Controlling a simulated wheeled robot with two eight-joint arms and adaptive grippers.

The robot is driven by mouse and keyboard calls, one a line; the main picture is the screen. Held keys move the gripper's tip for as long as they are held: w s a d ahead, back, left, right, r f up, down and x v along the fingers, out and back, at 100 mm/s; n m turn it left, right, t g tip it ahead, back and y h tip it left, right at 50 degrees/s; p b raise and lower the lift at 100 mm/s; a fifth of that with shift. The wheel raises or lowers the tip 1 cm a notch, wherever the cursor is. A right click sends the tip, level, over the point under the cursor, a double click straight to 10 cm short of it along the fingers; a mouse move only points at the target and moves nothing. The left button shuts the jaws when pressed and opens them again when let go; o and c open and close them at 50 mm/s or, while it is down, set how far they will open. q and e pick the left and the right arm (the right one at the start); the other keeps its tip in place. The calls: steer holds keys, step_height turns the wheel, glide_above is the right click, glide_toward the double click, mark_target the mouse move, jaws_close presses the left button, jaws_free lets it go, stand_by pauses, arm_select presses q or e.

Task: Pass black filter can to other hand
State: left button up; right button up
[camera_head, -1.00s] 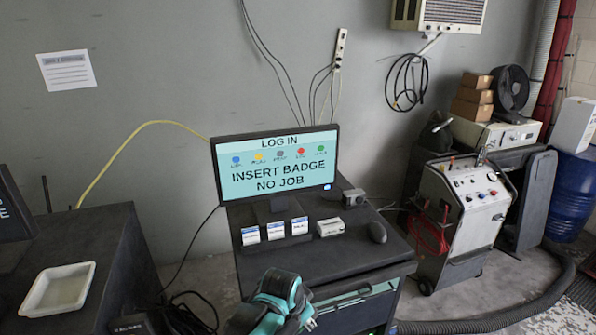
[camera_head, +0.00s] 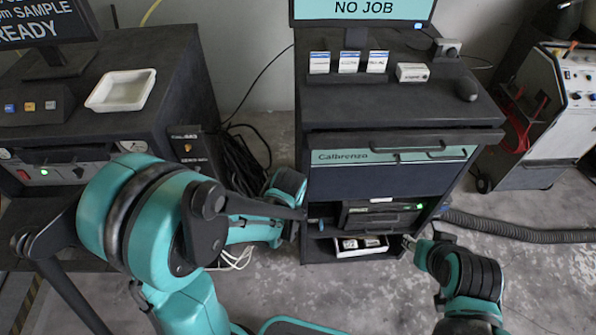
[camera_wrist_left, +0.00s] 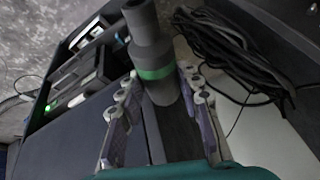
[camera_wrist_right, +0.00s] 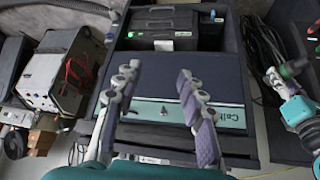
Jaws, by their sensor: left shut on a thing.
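The black filter can (camera_wrist_left: 150,50) is a dark stepped cylinder with a green band. In the left wrist view it stands between the fingers of my left gripper (camera_wrist_left: 159,75), which is shut on it. In the head view my left arm comes in from the left, and I cannot make out the can clearly there. My right gripper (camera_wrist_right: 157,73) is open with nothing between its fingers. In the head view the right gripper (camera_head: 410,243) is low at the right, in front of the cabinet and apart from the left hand.
The cabinet (camera_head: 385,185) has an open lower shelf with a white tray (camera_head: 345,250). A left bench (camera_head: 150,105) carries a white tray (camera_head: 122,90). Black cables (camera_wrist_left: 225,50) lie beside the bench. A wheeled machine (camera_head: 550,105) and hose (camera_head: 520,232) are at the right.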

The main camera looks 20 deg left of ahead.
steer(key=o, duration=0.5)
steer(key=w+a+f+n+h, duration=0.3)
steer(key=w+a+n+h, duration=0.2)
steer(key=a+n, duration=0.8)
steer(key=s+a+r+n+t+h, duration=0.15)
steer(key=a+n+t, duration=0.35)
steer(key=a+n, duration=1)
arm_select(q)
steer(key=w+d+r+m+h, duration=0.3)
steer(key=d+r+m, duration=0.5)
steer(key=d+r, duration=0.3)
steer(key=shift+w+d, duration=0.65)
steer(key=shift+d, duration=0.05)
arm_select(e)
steer(key=w+f+m, duration=0.1)
steer(key=w, duration=0.2)
steer(key=w+d+f+m, duration=0.1)
steer(key=w, duration=0.2)
steer(key=w+d+f+m, duration=0.1)
steer(key=w+f, duration=0.1)
steer(key=w, duration=0.1)
steer(key=shift+w+d, duration=0.1)
steer(key=shift+w, duration=0.05)
